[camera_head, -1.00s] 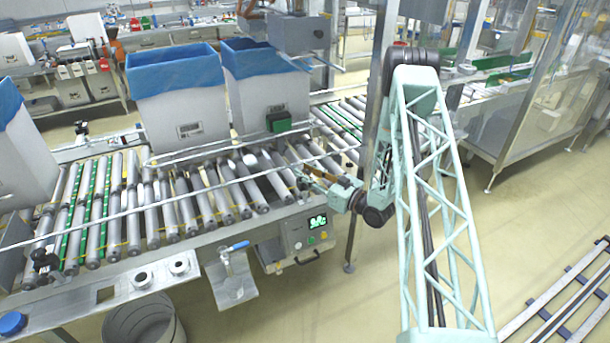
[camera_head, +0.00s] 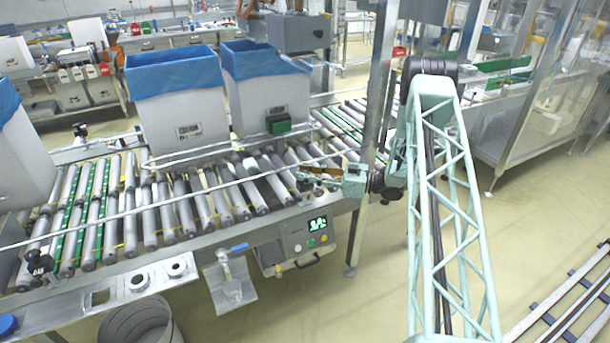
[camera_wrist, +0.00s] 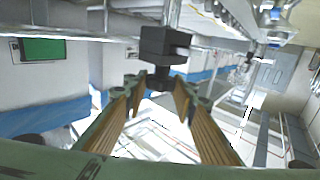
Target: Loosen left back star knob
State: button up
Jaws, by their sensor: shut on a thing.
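My gripper (camera_head: 306,179) is over the right part of the roller conveyor, beside the side rail. In the wrist view its two brown-padded fingers (camera_wrist: 162,98) are closed around a small black knob (camera_wrist: 158,79). The knob sits at the end of a black clamp block (camera_wrist: 165,44) on a metal rod. Other black knobs stand at the conveyor's left end, one at the back (camera_head: 80,130) and one at the front (camera_head: 40,262).
A control box with a green display (camera_head: 305,240) hangs below the front edge. A steel post (camera_head: 378,90) rises close to my arm.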

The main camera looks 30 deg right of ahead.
dwell(0.4)
jog(key=o, duration=0.9)
jog(key=shift+v, duration=5.95)
jog(key=shift+w+d, duration=0.15)
